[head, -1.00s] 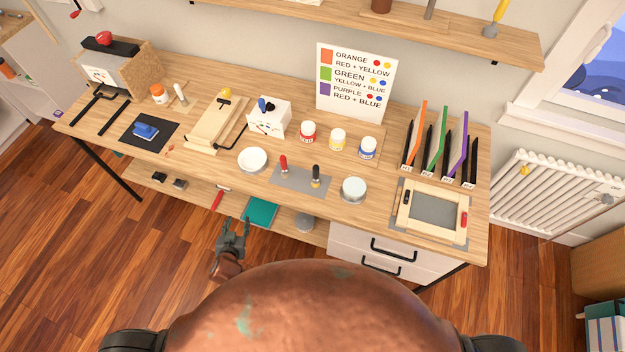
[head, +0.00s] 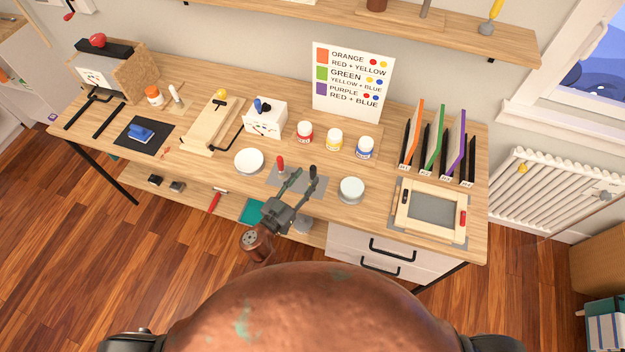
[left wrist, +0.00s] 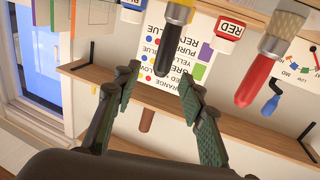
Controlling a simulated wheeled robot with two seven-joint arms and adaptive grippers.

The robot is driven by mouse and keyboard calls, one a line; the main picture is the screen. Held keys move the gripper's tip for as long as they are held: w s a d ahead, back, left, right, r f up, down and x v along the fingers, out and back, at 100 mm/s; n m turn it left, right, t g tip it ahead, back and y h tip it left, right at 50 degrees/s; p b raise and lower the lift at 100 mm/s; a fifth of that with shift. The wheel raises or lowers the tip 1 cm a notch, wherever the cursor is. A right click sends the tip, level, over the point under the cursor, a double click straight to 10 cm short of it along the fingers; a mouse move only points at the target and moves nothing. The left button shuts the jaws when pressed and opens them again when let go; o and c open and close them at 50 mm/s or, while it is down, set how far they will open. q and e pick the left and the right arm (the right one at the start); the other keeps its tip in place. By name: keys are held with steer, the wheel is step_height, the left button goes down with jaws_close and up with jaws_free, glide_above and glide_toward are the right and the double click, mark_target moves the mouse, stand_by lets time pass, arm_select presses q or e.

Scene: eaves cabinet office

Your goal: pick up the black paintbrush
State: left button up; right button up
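The black paintbrush (head: 313,170) stands on the grey mat (head: 318,188) near the table's front edge. Its lower part is hidden behind my left gripper in the head view. In the left wrist view, the black paintbrush (left wrist: 163,58) shows its black handle and yellow band, beyond the fingertips and roughly between them. My left gripper (head: 303,182) is open and empty, just in front of the brush; its fingers also show apart in the left wrist view (left wrist: 160,85). I see no contact with the brush. My right gripper is not in view.
A red-handled paintbrush (head: 281,162) stands left of the black one. White dishes (head: 249,161) and (head: 352,189) flank the mat. Red (head: 304,132), yellow (head: 335,140) and blue (head: 366,148) paint jars stand behind. A wooden frame (head: 430,211) lies at right.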

mark_target(311, 173)
arm_select(q)
steer(key=w+d, duration=0.1)
steer(key=w, duration=0.1)
steer(key=w+d+f+b, duration=0.1)
steer(key=w, duration=0.1)
steer(key=shift+d+f, duration=0.15)
steer(key=shift+w+d, duration=0.25)
steer(key=shift+w, duration=0.15)
steer(key=shift+c, duration=0.5)
jaws_close()
